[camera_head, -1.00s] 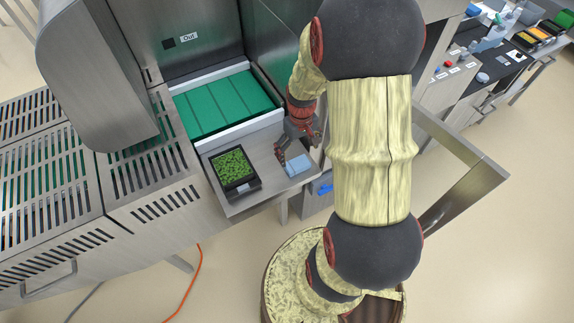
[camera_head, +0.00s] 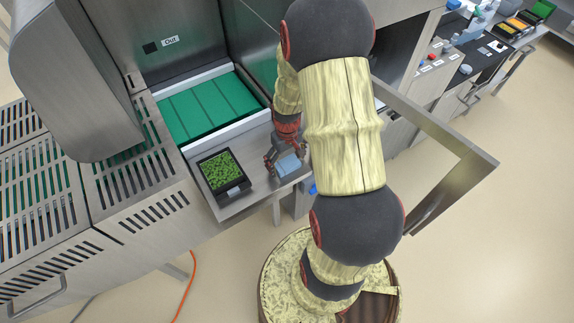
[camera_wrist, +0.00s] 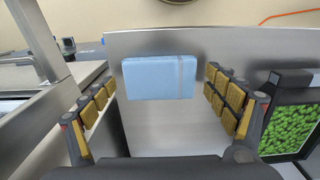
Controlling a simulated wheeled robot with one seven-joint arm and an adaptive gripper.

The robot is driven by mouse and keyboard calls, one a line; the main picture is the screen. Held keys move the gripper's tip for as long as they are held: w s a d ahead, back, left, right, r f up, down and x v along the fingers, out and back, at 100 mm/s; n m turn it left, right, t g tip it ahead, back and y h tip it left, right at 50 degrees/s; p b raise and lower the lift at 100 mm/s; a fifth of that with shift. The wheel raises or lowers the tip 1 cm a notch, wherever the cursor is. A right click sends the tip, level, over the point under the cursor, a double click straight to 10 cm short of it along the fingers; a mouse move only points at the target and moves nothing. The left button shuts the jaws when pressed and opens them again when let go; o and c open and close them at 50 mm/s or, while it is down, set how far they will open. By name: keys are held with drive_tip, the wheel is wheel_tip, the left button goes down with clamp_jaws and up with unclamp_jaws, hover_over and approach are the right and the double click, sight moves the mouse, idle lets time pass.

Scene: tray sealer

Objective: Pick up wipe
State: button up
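The wipe is a light blue folded block (camera_head: 288,166) near the right end of the steel shelf, in the head view. In the wrist view the wipe (camera_wrist: 158,78) lies flat on the steel surface, ahead of and between my fingers. My gripper (camera_head: 283,160) is right beside the wipe in the head view. In the wrist view my gripper (camera_wrist: 160,98) is open, with one padded finger on each side and clear gaps to the wipe. No contact shows.
A black tray of green produce (camera_head: 222,171) stands left of the wipe; it also shows close to my right finger in the wrist view (camera_wrist: 290,128). A green conveyor (camera_head: 212,105) lies behind the shelf (camera_head: 240,205). A steel frame (camera_head: 450,185) stands to the right.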

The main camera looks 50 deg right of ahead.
sight(287, 163)
drive_tip(key=c, duration=1)
drive_tip(key=shift+c, duration=0.3)
drive_tip(key=shift+r, duration=0.55)
wheel_tip(287, 163, up, 2)
drive_tip(key=shift+r+p, duration=0.2)
drive_tip(key=shift+p, duration=0.1)
drive_tip(key=s+a+r, duration=0.1)
drive_tip(key=s+r, duration=0.3)
drive_tip(key=s, duration=0.3)
drive_tip(key=s+a+r+p, duration=0.1)
drive_tip(key=s+a+r, duration=0.1)
drive_tip(key=s+r, duration=0.3)
drive_tip(key=shift+s+a+r+p, duration=0.15)
drive_tip(key=shift+s+r+p, duration=0.15)
drive_tip(key=shift+s, duration=0.55)
